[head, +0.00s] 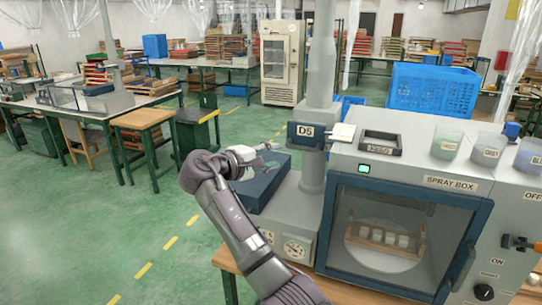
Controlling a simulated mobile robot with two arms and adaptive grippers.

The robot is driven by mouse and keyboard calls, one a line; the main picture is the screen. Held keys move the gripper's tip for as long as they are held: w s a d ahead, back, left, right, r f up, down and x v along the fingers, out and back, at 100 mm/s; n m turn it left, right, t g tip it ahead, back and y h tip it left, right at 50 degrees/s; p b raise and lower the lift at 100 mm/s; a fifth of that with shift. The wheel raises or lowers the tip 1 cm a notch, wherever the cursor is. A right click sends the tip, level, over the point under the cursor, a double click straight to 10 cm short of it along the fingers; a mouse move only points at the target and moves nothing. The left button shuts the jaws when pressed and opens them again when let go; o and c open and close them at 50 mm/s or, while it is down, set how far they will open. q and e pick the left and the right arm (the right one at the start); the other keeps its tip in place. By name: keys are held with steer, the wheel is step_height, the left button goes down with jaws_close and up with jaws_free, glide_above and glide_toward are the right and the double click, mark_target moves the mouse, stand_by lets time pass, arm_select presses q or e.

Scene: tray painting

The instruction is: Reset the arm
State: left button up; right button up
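My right arm rises from the bottom middle of the head view and bends at the elbow. Its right gripper (268,155) hangs over the dark blue-grey block (262,186) left of the spray box. No object shows in the gripper; its fingers are too small to tell whether they are apart. My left gripper is not in view. The spray box (455,182) stands at the right with its door (330,240) shut. Through the window a wooden tray (376,238) with several small whitish pieces shows on a round plate.
A small black tray (381,142) and several labelled cups (447,143) stand on top of the box. A D5 sign (306,135) is on the grey column. A blue crate (434,90) is behind. The green floor at left is open, with workbenches (100,103) beyond.

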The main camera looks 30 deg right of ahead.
steer(key=s+a+f+y, duration=0.1)
steer(key=s+f+y, duration=0.1)
steer(key=s+f, duration=0.5)
steer(key=s+f+y, duration=0.2)
steer(key=f+y, duration=0.1)
steer(key=f, duration=0.8)
steer(key=s+a+f+y, duration=0.1)
steer(key=s+f+y, duration=0.1)
steer(key=s+f, duration=0.5)
steer(key=s+a+f+m+y, duration=0.1)
steer(key=s+a+f+y, duration=0.2)
steer(key=s, duration=0.5)
steer(key=s+a+f+m+g+y, duration=0.1)
steer(key=s+a+f+y, duration=0.15)
steer(key=s, duration=0.55)
steer(key=s+a+f+y, duration=0.3)
steer(key=s+a, duration=0.1)
steer(key=s, duration=0.4)
step_height(320, 180, down, 28)
steer(key=s+g+b, duration=0.1)
steer(key=s+g, duration=0.1)
steer(key=s+d+f, duration=0.3)
steer(key=s+f, duration=1.3)
steer(key=shift+g+b, duration=0.35)
steer(key=shift+g, duration=0.05)
